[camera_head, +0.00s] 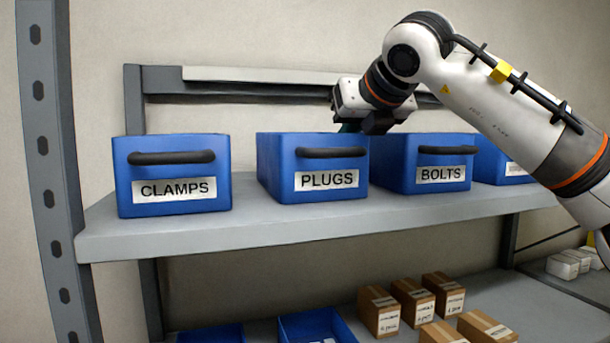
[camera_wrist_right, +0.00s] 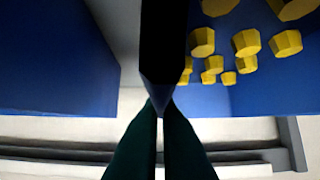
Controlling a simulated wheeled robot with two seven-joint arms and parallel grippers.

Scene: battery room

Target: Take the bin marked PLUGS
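The blue bin marked PLUGS (camera_head: 281,178) stands on the upper shelf, with a black handle bar and a white label on its front. My right gripper (camera_head: 350,127) is at the top of its right side wall, pointing down. In the right wrist view the dark green fingers (camera_wrist_right: 160,105) lie close together, with a dark upright edge, seemingly that wall, between them. Yellow pieces (camera_wrist_right: 247,42) lie in the blue bin (camera_wrist_right: 270,95) on the right of that view. The fingertips are partly hidden in the head view. My left gripper is out of view.
The CLAMPS bin (camera_head: 172,205) stands left of PLUGS with a gap between. The BOLTS bin (camera_head: 393,165) is close on the right, with another blue bin (camera_head: 487,163) beyond. The grey upper shelf (camera_head: 250,222) is clear in front. Cardboard boxes (camera_head: 378,312) stand on the lower shelf.

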